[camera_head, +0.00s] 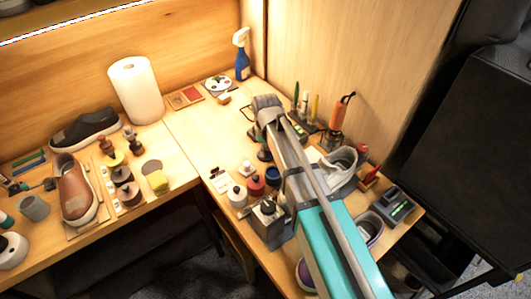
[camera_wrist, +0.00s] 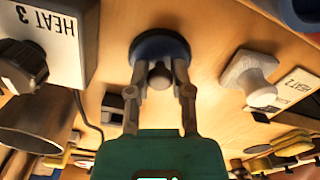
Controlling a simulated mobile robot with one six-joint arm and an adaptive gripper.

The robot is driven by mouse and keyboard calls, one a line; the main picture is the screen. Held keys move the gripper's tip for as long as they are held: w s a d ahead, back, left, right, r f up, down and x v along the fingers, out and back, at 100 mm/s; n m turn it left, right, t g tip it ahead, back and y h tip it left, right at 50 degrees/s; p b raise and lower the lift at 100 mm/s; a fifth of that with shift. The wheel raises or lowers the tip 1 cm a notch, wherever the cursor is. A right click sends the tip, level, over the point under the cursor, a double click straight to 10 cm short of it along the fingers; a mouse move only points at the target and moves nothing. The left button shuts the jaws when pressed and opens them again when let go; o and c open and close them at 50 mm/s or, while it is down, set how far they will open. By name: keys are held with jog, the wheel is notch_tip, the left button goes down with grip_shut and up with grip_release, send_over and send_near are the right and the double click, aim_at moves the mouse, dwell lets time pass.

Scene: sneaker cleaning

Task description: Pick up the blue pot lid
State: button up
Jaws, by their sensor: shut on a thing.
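The blue pot lid (camera_wrist: 149,44) is a dark blue disc with a knob (camera_wrist: 160,76), ahead of me in the wrist view. My gripper (camera_wrist: 162,66) has its two fingers closed on the knob, one on each side. In the head view, a small blue pot (camera_head: 273,174) stands on the table just left of my arm. My gripper there is a small dark shape (camera_head: 265,146) below the wrist, close to this pot. I cannot tell how high the lid is above the pot.
A red pot (camera_head: 256,185) and a white pot (camera_head: 238,196) stand beside the blue one. A grey container (camera_head: 342,160) and upright tools (camera_head: 306,101) stand right of my arm. A spray bottle (camera_head: 242,54) is behind.

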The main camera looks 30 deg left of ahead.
jog(key=shift+r, duration=0.2)
jog(key=shift+r+p, duration=0.8)
jog(key=shift+p, duration=0.2)
jog(key=s+d+r+p, duration=0.2)
jog(key=s+r+p, duration=0.9)
jog(key=s, duration=0.3)
dwell(0.3)
